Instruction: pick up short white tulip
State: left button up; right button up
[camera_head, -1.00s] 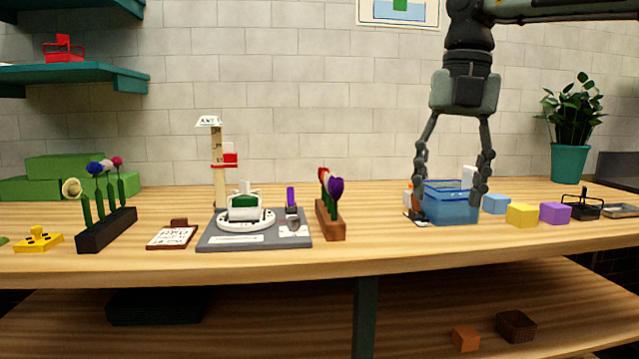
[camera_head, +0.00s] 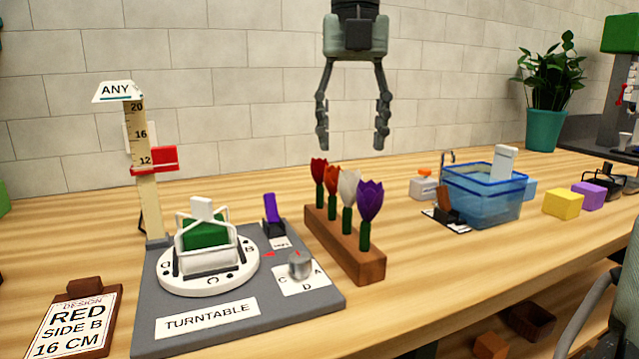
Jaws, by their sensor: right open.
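The short white tulip (camera_head: 349,190) stands upright in a brown wooden block (camera_head: 362,264). A dark red tulip (camera_head: 319,175) and an orange-red tulip (camera_head: 333,182) stand behind it, and a purple tulip (camera_head: 370,202) stands in front of it. My right gripper (camera_head: 351,146) is open and empty, pointing down. It appears above the tulip row in the picture, apart from the blooms. My left gripper is not in view.
Left of the block is a grey turntable board (camera_head: 245,331) with a height post (camera_head: 148,190). A design card (camera_head: 75,325) lies at the front left. A blue bin (camera_head: 484,198) and a yellow cube (camera_head: 563,204) are to the right.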

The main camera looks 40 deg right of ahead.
aim_at(349, 171)
jog(key=f, duration=0.6)
jog(key=shift+s+a+f, duration=0.15)
jog(key=shift+a+f, duration=0.05)
jog(key=shift+a, duration=0.15)
jog(key=shift+f, duration=0.55)
jog(key=shift+c, duration=0.6)
jog(key=c, duration=0.8)
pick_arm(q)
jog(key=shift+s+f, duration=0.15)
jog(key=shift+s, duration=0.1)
pick_arm(e)
jog(key=shift+o, duration=0.2)
